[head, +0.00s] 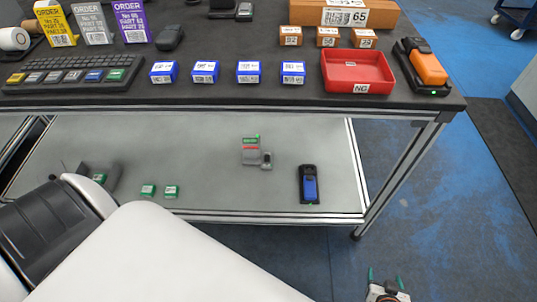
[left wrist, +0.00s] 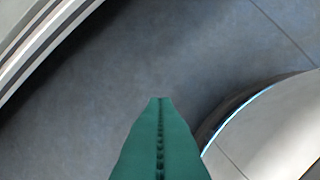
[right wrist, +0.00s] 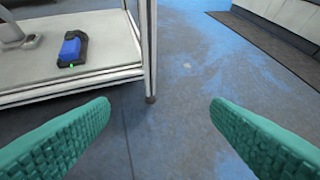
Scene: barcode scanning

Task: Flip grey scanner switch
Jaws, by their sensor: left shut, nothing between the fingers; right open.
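A grey device (head: 250,157) with a red band, a green top and a small grey part beside it stands on the lower shelf; it appears to be the grey scanner. Its switch is too small to make out. Part of a grey object (right wrist: 15,35) shows at the left edge of the right wrist view. My right gripper (head: 386,277) is open and empty over the floor, right of and nearer than the shelf; its fingers are wide apart in the right wrist view (right wrist: 160,105). My left gripper (left wrist: 160,100) is shut and empty above grey floor, hidden in the head view.
A black and blue device (head: 309,188) lies near the shelf's front right. Small green boxes (head: 171,191) lie left on the shelf (head: 220,150). The table above holds a red tray (head: 357,86), blue boxes and an orange device (head: 428,65).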

